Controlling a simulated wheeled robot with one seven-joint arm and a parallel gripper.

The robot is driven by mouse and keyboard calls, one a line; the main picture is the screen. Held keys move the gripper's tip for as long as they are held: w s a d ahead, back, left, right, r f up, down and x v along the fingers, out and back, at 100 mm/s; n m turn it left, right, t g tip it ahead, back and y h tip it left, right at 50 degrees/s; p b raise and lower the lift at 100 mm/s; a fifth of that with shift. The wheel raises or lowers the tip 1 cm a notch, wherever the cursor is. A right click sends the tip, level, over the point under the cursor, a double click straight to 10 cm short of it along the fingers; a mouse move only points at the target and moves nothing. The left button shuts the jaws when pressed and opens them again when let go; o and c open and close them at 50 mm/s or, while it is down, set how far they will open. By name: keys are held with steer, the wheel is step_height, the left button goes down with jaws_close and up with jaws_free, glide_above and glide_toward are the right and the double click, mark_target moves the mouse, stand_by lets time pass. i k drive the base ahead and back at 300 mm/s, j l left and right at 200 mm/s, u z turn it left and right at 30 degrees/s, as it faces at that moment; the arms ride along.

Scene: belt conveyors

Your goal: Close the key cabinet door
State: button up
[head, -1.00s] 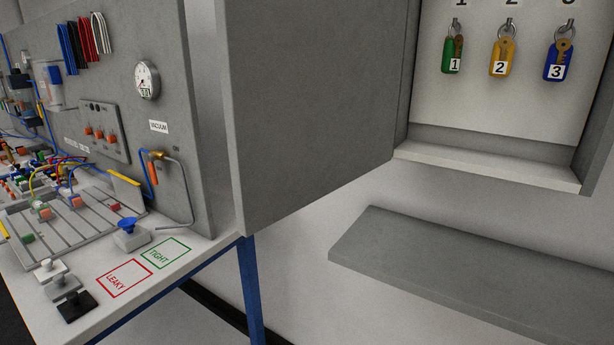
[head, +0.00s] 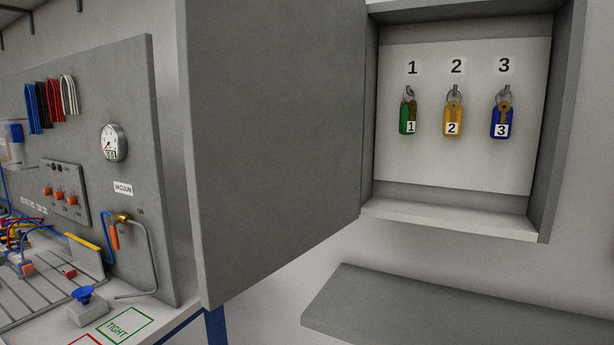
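The key cabinet (head: 545,130) is on the wall at the right, its inside in plain view. Its grey door (head: 275,140) stands wide open, hinged on the cabinet's left side and swung out toward me. Inside, a green key tag (head: 407,118) hangs under number 1, a yellow tag (head: 453,119) under 2 and a blue tag (head: 501,121) under 3, each with a key. No handle shows on the door face that I see. My gripper is not in view.
A grey shelf (head: 450,310) juts from the wall below the cabinet. Left of the door is a workbench with a grey panel (head: 85,130), a gauge (head: 113,143), a vacuum valve (head: 118,220) and a blue suction cup (head: 84,295). The door hides part of the wall.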

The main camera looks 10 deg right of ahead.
mark_target(271, 92)
steer(key=i+j+z, duration=0.1)
steer(key=i+j, duration=0.4)
steer(key=i+j+z, duration=0.1)
steer(key=i+j, duration=0.4)
steer(key=j, duration=0.15)
steer(key=k+j, duration=0.1)
steer(key=j, duration=0.3)
steer(key=k+j, duration=0.1)
steer(key=j, duration=0.3)
steer(key=k+j, duration=0.1)
steer(key=j, duration=0.3)
